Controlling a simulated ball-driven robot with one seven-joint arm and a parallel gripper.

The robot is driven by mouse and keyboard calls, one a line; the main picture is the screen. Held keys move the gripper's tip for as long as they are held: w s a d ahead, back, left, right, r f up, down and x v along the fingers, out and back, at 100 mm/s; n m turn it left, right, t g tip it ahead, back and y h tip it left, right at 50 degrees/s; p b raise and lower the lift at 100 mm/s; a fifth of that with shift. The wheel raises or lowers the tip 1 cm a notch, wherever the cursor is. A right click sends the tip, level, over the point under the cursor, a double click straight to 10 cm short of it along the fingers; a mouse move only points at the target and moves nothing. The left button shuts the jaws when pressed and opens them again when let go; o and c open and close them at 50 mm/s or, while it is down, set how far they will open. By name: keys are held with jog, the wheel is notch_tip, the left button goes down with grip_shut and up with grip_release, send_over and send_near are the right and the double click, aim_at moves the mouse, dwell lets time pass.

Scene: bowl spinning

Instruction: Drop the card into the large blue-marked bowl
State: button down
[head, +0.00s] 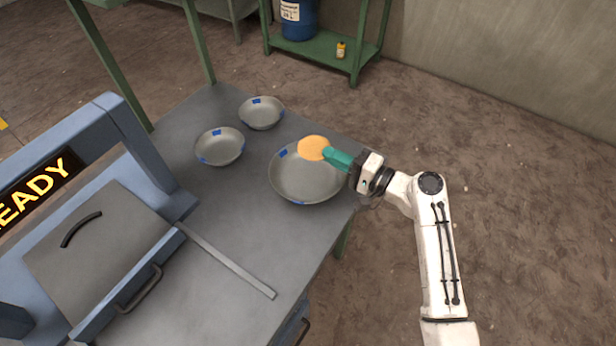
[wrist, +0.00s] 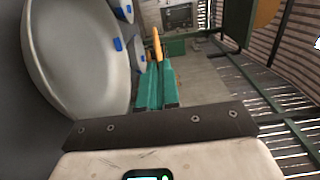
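My gripper (head: 334,157) has green fingers and is shut on an orange round card (head: 313,147). The card also shows edge-on between the fingertips in the wrist view (wrist: 157,45). In the head view the card overlaps the upper right rim of the large bowl (head: 306,178), which carries blue marks. Its exact height above the bowl cannot be told. The large bowl also fills the left of the wrist view (wrist: 75,60), beside the green fingers (wrist: 155,88). The bowl's inside looks empty where it shows.
Two smaller bowls with blue marks, one (head: 220,148) at left and one (head: 262,114) behind, stand on the grey table (head: 215,205). A blue-framed machine (head: 100,250) with a "READY" sign stands at the left. A green shelf (head: 325,48) with a blue barrel is behind.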

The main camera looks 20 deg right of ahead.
jog(key=shift+f+b, duration=0.4)
jog(key=shift+f, duration=0.5)
jog(key=c, duration=1.3)
grip_release()
jog(key=b+v, duration=0.1)
jog(key=v, duration=1)
jog(key=shift+b, duration=0.35)
